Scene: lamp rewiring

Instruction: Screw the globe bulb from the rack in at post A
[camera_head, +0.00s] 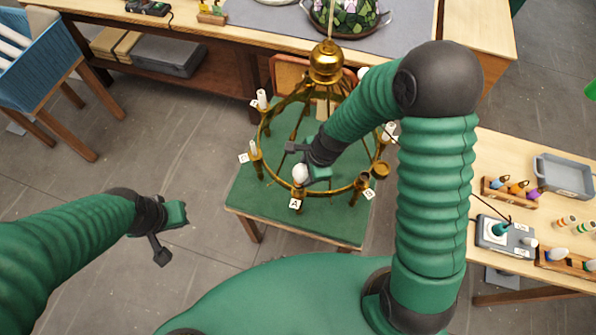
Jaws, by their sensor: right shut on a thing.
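A brass chandelier (326,65) hangs over a small green-topped table (245,205), with labelled posts around its ring. Post A (297,193) is at the near side, with its white "A" tag (295,204) facing me. My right gripper (304,166) reaches in over the near ring and is shut on the white globe bulb (300,174). The bulb is right at the top of post A; I cannot tell whether its base is in the socket. My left gripper (172,235) is open and empty, left of the green table and over the floor.
White candle bulbs (253,148) stand on other posts. The side table at right holds wooden racks (510,194) of bulbs, a grey tray (565,177) and a plug-in device (504,235). A workbench (200,25) runs behind.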

